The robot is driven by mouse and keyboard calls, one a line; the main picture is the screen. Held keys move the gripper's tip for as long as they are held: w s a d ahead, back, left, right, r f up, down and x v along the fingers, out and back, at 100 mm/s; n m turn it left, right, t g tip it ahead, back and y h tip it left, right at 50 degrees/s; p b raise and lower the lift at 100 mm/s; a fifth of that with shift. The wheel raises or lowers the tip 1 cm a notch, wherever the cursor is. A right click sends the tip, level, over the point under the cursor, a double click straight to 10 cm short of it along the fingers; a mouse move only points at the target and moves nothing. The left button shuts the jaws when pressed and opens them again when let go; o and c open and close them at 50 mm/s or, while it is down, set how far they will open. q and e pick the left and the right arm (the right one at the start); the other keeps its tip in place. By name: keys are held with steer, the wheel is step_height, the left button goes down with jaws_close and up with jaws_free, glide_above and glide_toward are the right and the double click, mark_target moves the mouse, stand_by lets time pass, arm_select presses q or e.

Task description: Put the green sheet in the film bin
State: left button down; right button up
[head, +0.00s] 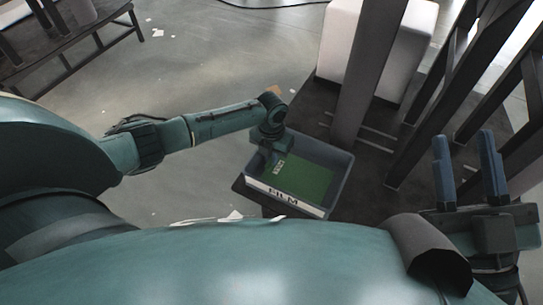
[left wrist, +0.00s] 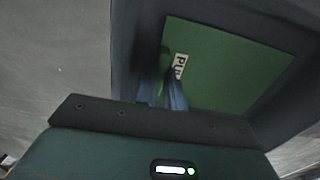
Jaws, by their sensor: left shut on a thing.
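The green sheet (head: 308,182) is inside the walls of the film bin, a grey open box (head: 337,163) with a white FILM label on its front. My left gripper (head: 272,158) reaches down into the bin at its left side and is shut on the sheet. In the left wrist view the sheet (left wrist: 235,65) has a small printed white tag beside the blue fingers (left wrist: 172,95), and the bin's dark wall (left wrist: 135,45) stands around it. I cannot tell whether the sheet touches the bin floor. My right gripper (head: 470,172) is open and empty at the right.
The bin stands on a dark surface (head: 318,100). Grey upright posts (head: 362,75) and a white block (head: 410,50) stand behind it. A dark bench (head: 80,40) is at the upper left. Scraps lie on the open floor (head: 200,80).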

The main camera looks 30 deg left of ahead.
arm_select(q)
steer(key=shift+f, duration=0.1)
steer(key=c, duration=1.9)
jaws_free()
steer(key=shift+c, duration=0.2)
steer(key=o, duration=0.4)
steer(key=shift+o, duration=0.2)
